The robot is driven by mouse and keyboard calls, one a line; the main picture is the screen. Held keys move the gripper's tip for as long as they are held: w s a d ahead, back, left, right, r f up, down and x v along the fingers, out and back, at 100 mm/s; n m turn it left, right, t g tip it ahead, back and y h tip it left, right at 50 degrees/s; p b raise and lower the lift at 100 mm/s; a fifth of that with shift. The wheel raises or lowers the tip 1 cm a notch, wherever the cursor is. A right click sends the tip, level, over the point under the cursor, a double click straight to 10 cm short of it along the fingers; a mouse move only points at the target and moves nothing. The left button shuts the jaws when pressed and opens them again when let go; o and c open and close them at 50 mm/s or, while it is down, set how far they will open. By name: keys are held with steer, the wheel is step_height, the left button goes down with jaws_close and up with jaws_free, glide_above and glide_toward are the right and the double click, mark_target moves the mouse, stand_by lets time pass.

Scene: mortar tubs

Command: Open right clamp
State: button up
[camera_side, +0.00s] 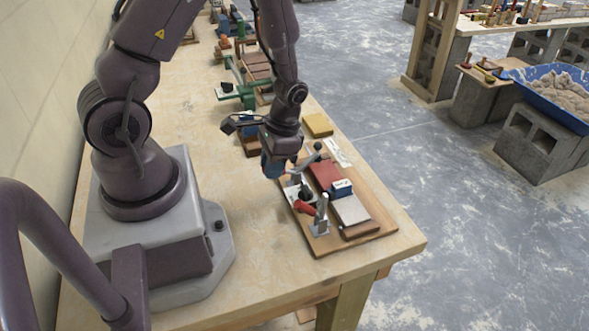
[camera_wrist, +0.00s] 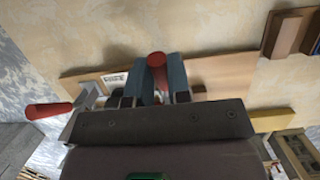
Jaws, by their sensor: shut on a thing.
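A wooden board (camera_side: 385,227) near the table's front edge carries two clamps. In the wrist view, one red clamp handle (camera_wrist: 157,72) stands between the two blue-grey fingers of my gripper (camera_wrist: 160,80), which are shut on it. In the side view, my gripper (camera_side: 273,166) is low over the board's left side and hides that handle. A second clamp's red handle (camera_side: 306,207) lies tilted nearer the camera, beside an upright metal part (camera_side: 321,210). A red handle (camera_wrist: 48,110) also shows apart from my gripper at the left of the wrist view.
The board also bears a reddish slab (camera_side: 324,174), a grey slab (camera_side: 352,210) and a small blue-and-white block (camera_side: 341,188). A yellow block (camera_side: 318,125) and green tools (camera_side: 238,92) lie farther back.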

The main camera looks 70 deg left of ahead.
steer(key=shift+w+r, duration=0.25)
steer(key=shift+r, duration=0.05)
steer(key=shift+w+r, duration=0.3)
steer(key=shift+r, duration=0.15)
steer(key=shift+w+r, duration=0.1)
stand_by(0.3)
steer(key=shift+w+r, duration=0.25)
steer(key=shift+r, duration=0.05)
steer(key=o, duration=0.8)
steer(key=shift+s, duration=0.1)
